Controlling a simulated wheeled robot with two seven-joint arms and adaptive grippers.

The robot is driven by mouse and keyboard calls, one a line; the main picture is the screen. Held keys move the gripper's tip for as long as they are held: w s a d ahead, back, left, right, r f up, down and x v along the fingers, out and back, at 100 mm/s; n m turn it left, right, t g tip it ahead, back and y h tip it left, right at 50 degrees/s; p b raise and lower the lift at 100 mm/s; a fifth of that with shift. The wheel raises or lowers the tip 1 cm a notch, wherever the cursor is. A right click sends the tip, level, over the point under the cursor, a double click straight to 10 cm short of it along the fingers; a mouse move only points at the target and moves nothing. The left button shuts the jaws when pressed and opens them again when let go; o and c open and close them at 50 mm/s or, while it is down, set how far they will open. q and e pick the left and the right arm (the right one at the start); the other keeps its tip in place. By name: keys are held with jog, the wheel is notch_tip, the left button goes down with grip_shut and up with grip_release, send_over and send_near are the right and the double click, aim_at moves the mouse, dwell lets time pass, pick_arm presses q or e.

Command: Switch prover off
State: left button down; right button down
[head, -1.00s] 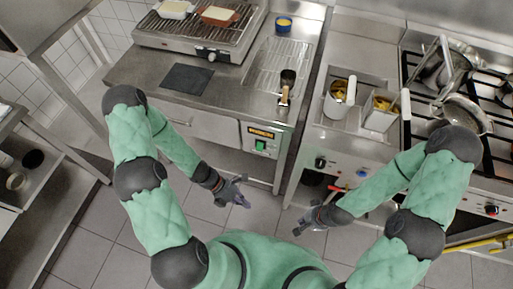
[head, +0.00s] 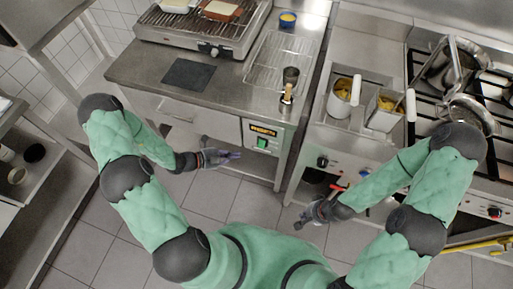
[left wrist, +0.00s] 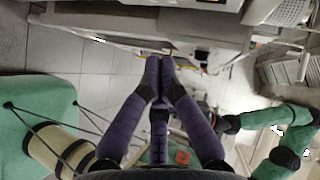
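The prover appears to be the steel counter unit whose front carries a control panel (head: 261,135). The panel has a lit orange display (head: 262,130) above a green switch (head: 262,143); the switch's position is too small to read. My left gripper (head: 238,155) is in front of the unit, just left of and below the panel, apart from the switch. In the left wrist view its purple fingers (left wrist: 160,60) are together at the tips, with nothing between them. My right gripper (head: 300,222) hangs low in front of the fryer unit; its fingers are too small to judge.
A grill (head: 200,28) and a dark mat (head: 188,74) are on the counter. The fryer (head: 342,98) with baskets stands to the right, beside a stove (head: 480,85) with pans. A shelf (head: 45,190) is at left. The floor (head: 215,195) between is clear.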

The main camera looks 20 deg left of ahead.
aim_at(264, 146)
pick_arm(q)
jog(key=w+a+f+b+x, duration=0.1)
jog(key=a+b+x, duration=0.1)
jog(key=x, duration=1.1)
jog(key=shift+w+b, duration=0.35)
jog(key=shift+b, duration=0.4)
jog(key=shift+w+f+m+t+h+b, duration=0.35)
jog(key=shift+f+m+t+b, duration=0.1)
jog(key=shift+t+b, duration=0.15)
jog(key=shift+r, duration=0.25)
